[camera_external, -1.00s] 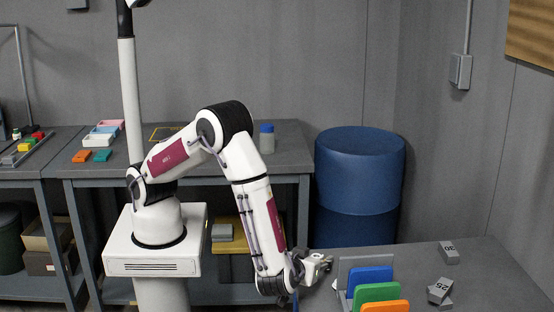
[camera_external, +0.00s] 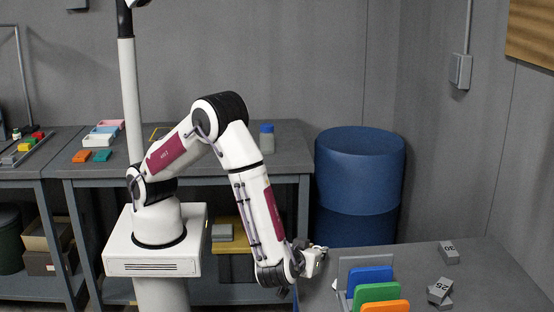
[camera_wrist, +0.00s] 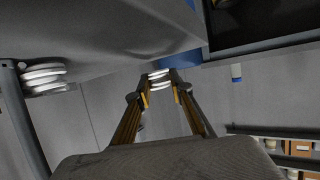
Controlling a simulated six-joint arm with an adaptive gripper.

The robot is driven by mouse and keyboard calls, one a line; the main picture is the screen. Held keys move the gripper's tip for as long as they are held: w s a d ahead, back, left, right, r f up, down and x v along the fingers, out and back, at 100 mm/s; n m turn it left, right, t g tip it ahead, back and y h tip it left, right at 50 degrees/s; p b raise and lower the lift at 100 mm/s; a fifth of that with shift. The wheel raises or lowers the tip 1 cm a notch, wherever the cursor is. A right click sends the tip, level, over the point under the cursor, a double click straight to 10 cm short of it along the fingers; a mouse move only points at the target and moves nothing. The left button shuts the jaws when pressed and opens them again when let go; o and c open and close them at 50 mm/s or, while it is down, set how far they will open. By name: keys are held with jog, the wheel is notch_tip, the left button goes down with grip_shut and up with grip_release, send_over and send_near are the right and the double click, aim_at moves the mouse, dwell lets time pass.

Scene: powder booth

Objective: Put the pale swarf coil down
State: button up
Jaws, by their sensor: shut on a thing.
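My gripper (camera_external: 314,262) is near the left edge of the front table, behind and left of the upright rack. In the wrist view my gripper (camera_wrist: 160,92) has its two fingers closed on a pale ringed coil (camera_wrist: 159,76), which shows between the fingertips. In the outside view the held coil is too small to make out clearly. A second pale ringed coil (camera_wrist: 43,77) shows at the left of the wrist view, apart from the gripper.
The rack holds a blue plate (camera_external: 371,278), a green plate (camera_external: 378,294) and an orange plate (camera_external: 384,306). Grey numbered blocks (camera_external: 440,290) lie to its right. A blue drum (camera_external: 359,185) stands behind the table. The table behind the rack looks clear.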

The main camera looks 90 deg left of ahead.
jog(key=shift+r, duration=3.8)
jog(key=shift+f, duration=0.1)
jog(key=w+a+f+m+t, duration=0.1)
jog(key=w+a+f, duration=0.1)
jog(key=w+a+f+m+h, duration=0.1)
jog(key=w+a+f, duration=0.1)
jog(key=shift+w+a+f+t, duration=0.1)
jog(key=shift+a+f+t, duration=0.1)
jog(key=shift+t, duration=0.2)
jog(key=a+f, duration=0.3)
jog(key=a, duration=0.6)
jog(key=shift+f, duration=0.15)
jog(key=shift+g, duration=0.3)
